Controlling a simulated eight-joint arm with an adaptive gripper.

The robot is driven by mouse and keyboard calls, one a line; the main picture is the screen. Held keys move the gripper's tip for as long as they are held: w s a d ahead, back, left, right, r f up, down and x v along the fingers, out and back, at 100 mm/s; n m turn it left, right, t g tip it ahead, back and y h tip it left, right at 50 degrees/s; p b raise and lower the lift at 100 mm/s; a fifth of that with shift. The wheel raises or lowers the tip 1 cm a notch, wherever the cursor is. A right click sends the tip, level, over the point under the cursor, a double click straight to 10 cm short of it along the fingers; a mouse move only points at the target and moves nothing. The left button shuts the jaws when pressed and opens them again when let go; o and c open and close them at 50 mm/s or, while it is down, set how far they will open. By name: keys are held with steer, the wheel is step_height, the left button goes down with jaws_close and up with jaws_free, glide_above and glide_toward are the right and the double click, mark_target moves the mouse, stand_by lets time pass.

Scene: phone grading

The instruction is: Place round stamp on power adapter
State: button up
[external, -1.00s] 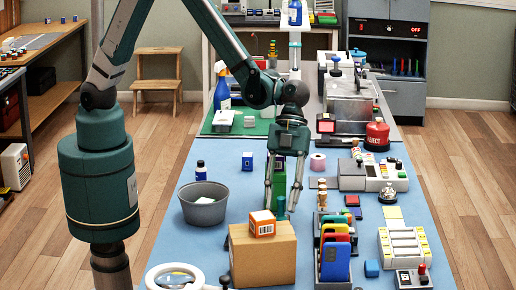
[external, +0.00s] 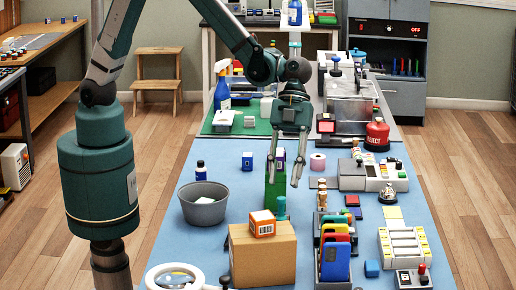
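My gripper (external: 283,183) points down over the blue table mat, its two fingers spread apart with nothing visibly held between them. A tall green object (external: 272,193) stands behind or beside the fingers, and a small teal cylinder (external: 281,207) stands just in front of it. I cannot tell for sure which item is the round stamp. A red domed piece marked REJECT (external: 377,136) stands at the right, and wooden-handled pieces (external: 322,190) stand in the middle right. I cannot single out the power adapter; a small white block (external: 249,121) lies on the green mat.
A cardboard box (external: 263,258) with an orange box (external: 262,223) on top stands in front. A grey bin (external: 204,207) is at left. Colored phones (external: 335,262) stand in a rack, with a battery-like tray (external: 405,245) to the right.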

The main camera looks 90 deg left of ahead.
steer(key=v, duration=0.5)
steer(key=shift+a+r+p, duration=0.2)
steer(key=shift+p, duration=0.1)
stand_by(0.4)
steer(key=s+a+r+n+t+y, duration=0.1)
steer(key=s+a+r+n, duration=0.25)
steer(key=a, duration=0.35)
steer(key=s+a+r+n+t+y, duration=0.1)
steer(key=s+a+r+n+t, duration=0.1)
steer(key=s+a+r+n, duration=0.3)
steer(key=s+a+r+n+t+y, duration=0.1)
steer(key=a+r+n, duration=0.15)
steer(key=a, duration=0.55)
steer(key=s+a+r+n+t+y, duration=0.2)
steer(key=s+a+n, duration=0.7)
steer(key=s+a, duration=0.6)
steer(key=shift+a+t+y, duration=0.7)
steer(key=shift+a+t, duration=0.5)
steer(key=shift+a, duration=0.05)
